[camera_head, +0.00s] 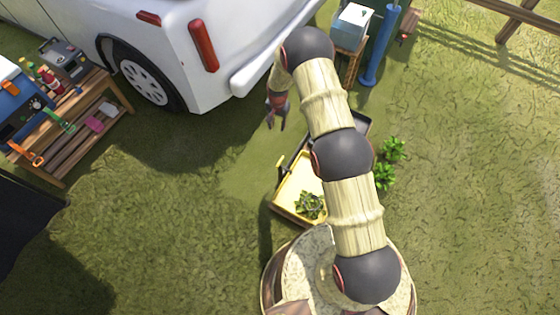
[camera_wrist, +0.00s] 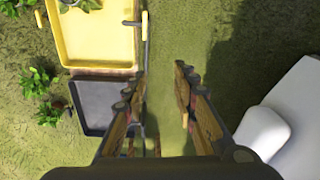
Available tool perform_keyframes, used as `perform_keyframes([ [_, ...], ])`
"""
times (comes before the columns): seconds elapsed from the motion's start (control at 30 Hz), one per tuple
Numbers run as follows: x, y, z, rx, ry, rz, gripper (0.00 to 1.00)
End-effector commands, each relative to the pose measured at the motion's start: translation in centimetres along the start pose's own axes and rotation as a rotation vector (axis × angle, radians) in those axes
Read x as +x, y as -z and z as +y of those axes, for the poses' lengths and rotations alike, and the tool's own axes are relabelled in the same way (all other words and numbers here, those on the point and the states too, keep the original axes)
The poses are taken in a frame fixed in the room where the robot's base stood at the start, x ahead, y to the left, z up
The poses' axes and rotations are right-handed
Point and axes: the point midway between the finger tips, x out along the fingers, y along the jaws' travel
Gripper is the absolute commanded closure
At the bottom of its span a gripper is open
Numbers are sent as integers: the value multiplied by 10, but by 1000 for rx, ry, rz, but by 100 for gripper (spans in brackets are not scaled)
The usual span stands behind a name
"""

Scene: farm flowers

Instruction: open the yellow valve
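A small yellow handle, which looks like the yellow valve (camera_wrist: 145,24), stands at the right edge of the yellow tray in the wrist view. A dark stem joins it to the tray's side, and a thin dark pipe runs beside it. My gripper (camera_wrist: 160,75) is open and empty, with bare grass between its fingers. The handle is beyond the fingertips, above and slightly left of the gap, not touched. In the head view, my gripper (camera_head: 276,112) hangs above the grass past the yellow tray (camera_head: 291,193).
A dark tray (camera_wrist: 92,103) adjoins the yellow one, near my left finger. Green plants (camera_head: 385,177) grow beside the trays. A white van (camera_head: 175,40) stands close behind my gripper. A wooden tool shelf (camera_head: 75,135) is at left. Open grass lies between.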

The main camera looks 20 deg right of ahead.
Motion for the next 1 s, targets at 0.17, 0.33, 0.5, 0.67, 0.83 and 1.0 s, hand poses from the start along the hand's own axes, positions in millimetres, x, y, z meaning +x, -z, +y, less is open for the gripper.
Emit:
perform_keyframes([
  [0.17,94,-20,16,57,-27,-33,72],
  [0.33,152,-37,29,98,-42,-48,72],
  [0.5,178,-46,36,116,-49,-55,72],
  [0.67,196,-48,38,120,-50,-56,72],
  [0.83,223,-50,40,119,-51,-57,72],
  [1.0,246,-51,40,119,-50,-55,72],
])
